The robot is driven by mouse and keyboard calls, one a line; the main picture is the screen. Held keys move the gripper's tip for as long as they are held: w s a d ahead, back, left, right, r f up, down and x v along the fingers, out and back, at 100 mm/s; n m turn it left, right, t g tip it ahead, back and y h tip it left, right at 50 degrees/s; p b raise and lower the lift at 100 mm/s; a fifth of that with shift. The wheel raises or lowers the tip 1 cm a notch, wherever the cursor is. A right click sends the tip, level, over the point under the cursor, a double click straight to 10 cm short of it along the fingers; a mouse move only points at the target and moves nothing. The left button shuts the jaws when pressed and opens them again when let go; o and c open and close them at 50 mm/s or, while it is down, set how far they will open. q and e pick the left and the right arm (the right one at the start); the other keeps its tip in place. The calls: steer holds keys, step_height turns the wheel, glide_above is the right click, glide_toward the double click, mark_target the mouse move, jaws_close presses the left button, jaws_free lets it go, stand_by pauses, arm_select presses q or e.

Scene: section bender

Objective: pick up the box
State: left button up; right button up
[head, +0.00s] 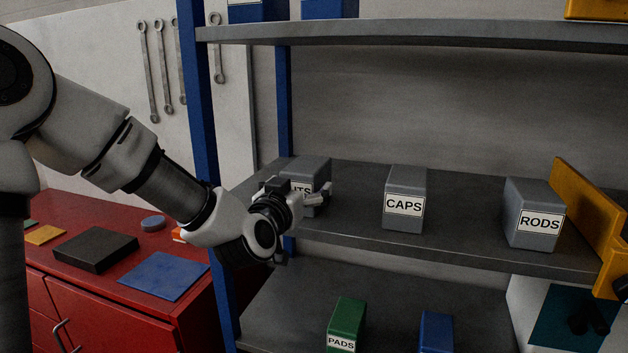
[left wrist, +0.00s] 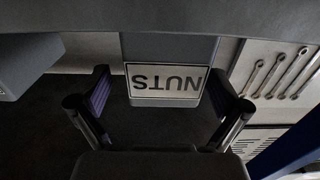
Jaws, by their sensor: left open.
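A grey box (head: 316,169) stands on the middle shelf at its left end. In the head view its label is partly hidden by my gripper. My left gripper (head: 308,195) is open in front of this box. In the left wrist view its two fingers (left wrist: 165,88) stand apart on either side of the label, with visible gaps. I cannot tell how deep they reach along the box.
Grey CAPS (head: 405,180) and RODS (head: 533,195) boxes stand farther right on the middle shelf (head: 350,215). A blue shelf post (head: 197,90) is close to my left arm. A yellow panel (head: 585,205) bounds the right end. A red cabinet (head: 90,300) is lower left.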

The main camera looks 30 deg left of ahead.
arm_select(q)
steer(key=shift+w+a+r+p, duration=0.1)
steer(key=shift+a+r+p, duration=0.1)
steer(key=shift+r+p, duration=0.3)
steer(key=shift+w+a+r+p, duration=0.15)
steer(key=shift+r+p, duration=0.25)
steer(key=shift+p, duration=0.2)
steer(key=w, duration=0.1)
steer(key=w+f, duration=0.1)
steer(key=w+a, duration=0.1)
steer(key=w, duration=0.1)
steer(key=shift+f, duration=0.3)
steer(key=shift+s+d+r, duration=0.15)
steer(key=shift+s+r, duration=0.1)
steer(key=shift+s, duration=0.25)
steer(key=c, duration=0.9)
steer(key=shift+s, duration=0.1)
steer(key=c, duration=0.6)
steer(key=shift+o, duration=0.2)
steer(key=shift+w, duration=0.2)
arm_select(e)
steer(key=r, duration=0.3)
steer(key=shift+s, duration=0.4)
arm_select(q)
steer(key=shift+f, duration=0.1)
steer(key=shift+p, duration=0.3)
arm_select(e)
steer(key=shift+r, duration=0.1)
